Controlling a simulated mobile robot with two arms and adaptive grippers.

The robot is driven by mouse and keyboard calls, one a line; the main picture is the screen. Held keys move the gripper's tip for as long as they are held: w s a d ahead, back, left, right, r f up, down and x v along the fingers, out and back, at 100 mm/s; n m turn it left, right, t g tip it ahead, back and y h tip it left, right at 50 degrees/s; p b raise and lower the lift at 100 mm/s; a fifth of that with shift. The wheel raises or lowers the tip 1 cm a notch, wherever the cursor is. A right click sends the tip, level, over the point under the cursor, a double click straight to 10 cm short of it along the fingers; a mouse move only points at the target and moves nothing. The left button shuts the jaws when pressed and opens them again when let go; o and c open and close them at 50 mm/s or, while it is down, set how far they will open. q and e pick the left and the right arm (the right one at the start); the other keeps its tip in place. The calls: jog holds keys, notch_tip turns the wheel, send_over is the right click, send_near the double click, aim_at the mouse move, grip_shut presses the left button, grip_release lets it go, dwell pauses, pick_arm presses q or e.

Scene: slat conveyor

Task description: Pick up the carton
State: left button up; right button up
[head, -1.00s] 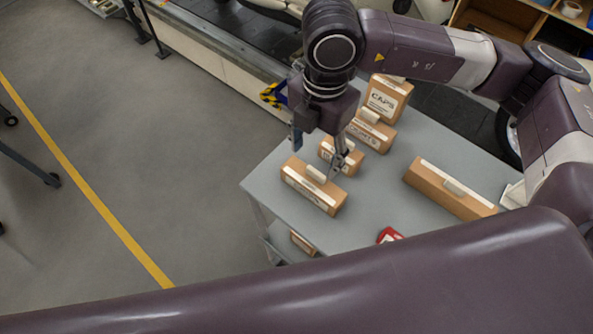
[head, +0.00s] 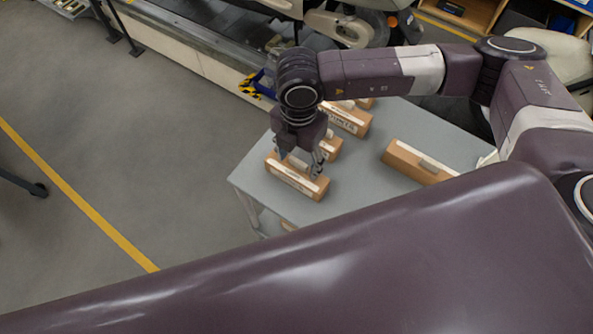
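Several brown cartons with white labels lie on a grey table. The nearest one, a long carton (head: 296,181) with a pale tab on top, lies at the table's front left. My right gripper (head: 300,164) points down right over this carton. Its two fingers are spread apart, one at each side of the tab, and it looks open. I cannot tell whether the fingers touch the carton. A smaller carton (head: 331,148) sits just behind, partly hidden by the gripper. My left gripper is out of view.
Another carton (head: 348,117) stands farther back, and a long carton (head: 418,161) lies to the right. The grey table (head: 359,171) has free room between them. A conveyor (head: 196,48) runs behind. My large arm link covers the foreground.

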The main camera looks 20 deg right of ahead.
jog(key=c, duration=1.3)
jog(key=shift+r, duration=0.15)
